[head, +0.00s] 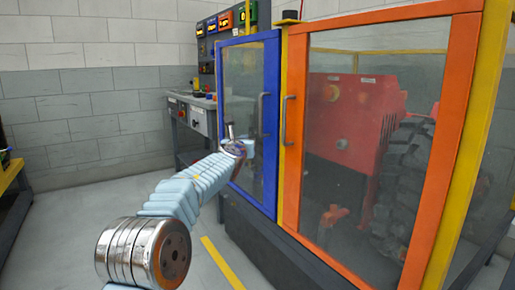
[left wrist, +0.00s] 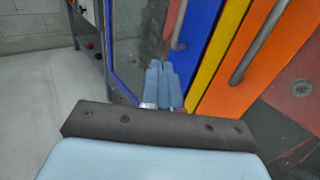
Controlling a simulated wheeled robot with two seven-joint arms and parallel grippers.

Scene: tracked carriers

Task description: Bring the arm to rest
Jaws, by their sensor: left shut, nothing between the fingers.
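My left arm (head: 185,195) reaches from the lower left of the head view toward the blue-framed door (head: 272,110). My left gripper (head: 236,150) is at its far end, small and partly hidden by the arm, in front of that door. In the left wrist view the pale blue fingers (left wrist: 163,80) are together with nothing between them, and they point at the blue door's lower part. Whether they touch the door I cannot tell. My right gripper is in neither view.
An orange-framed door (head: 291,130) with a handle stands right of the blue one, both closed, with a red tractor-like machine (head: 340,130) behind the glass. A workbench (head: 195,115) is at the back. Grey floor (head: 90,200) is clear at left.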

